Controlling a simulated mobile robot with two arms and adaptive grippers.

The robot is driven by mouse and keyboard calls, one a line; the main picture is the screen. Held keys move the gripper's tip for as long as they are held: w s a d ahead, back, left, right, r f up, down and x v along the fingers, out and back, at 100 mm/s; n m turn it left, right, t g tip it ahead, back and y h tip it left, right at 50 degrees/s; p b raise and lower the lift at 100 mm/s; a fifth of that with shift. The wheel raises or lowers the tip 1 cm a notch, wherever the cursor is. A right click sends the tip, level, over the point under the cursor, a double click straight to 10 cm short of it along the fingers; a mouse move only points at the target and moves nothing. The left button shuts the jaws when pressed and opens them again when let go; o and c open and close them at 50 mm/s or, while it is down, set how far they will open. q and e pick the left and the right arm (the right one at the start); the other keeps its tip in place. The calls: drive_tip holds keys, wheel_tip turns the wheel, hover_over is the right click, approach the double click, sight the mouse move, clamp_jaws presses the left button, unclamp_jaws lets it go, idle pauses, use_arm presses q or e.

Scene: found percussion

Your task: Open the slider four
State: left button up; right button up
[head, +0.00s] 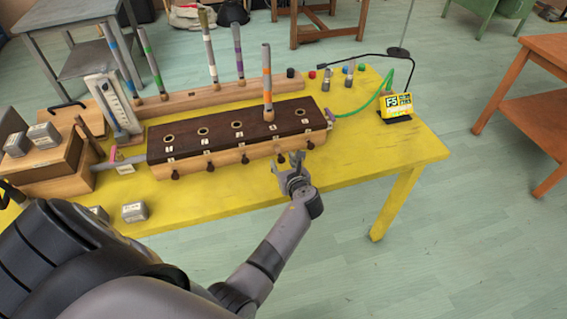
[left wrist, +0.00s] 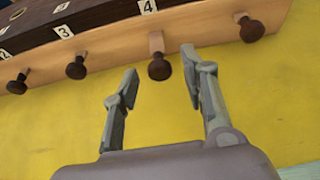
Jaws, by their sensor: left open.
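A long wooden box (head: 222,151) with a dark top has numbered holes and a row of dark knobs along its front. The knob of slider four (left wrist: 159,67) is below the label 4 (left wrist: 147,6) in the left wrist view, on a short pale wooden stem. My left gripper (head: 288,161) is open at the box's front. In the left wrist view its two fingers point at knob four, one on each side, with gaps visible; depth is hard to judge. A tube with orange bands (head: 267,85) stands upright at hole four. My right gripper is not in view.
Neighbouring knobs three (left wrist: 76,68) and five (left wrist: 251,28) flank knob four. A wooden rack (head: 200,99) with several upright tubes stands behind the box. A yellow sign device (head: 397,105) stands at right.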

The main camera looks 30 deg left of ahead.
use_arm(q)
wheel_tip(320, 180, up, 10)
idle(0.7)
idle(0.4)
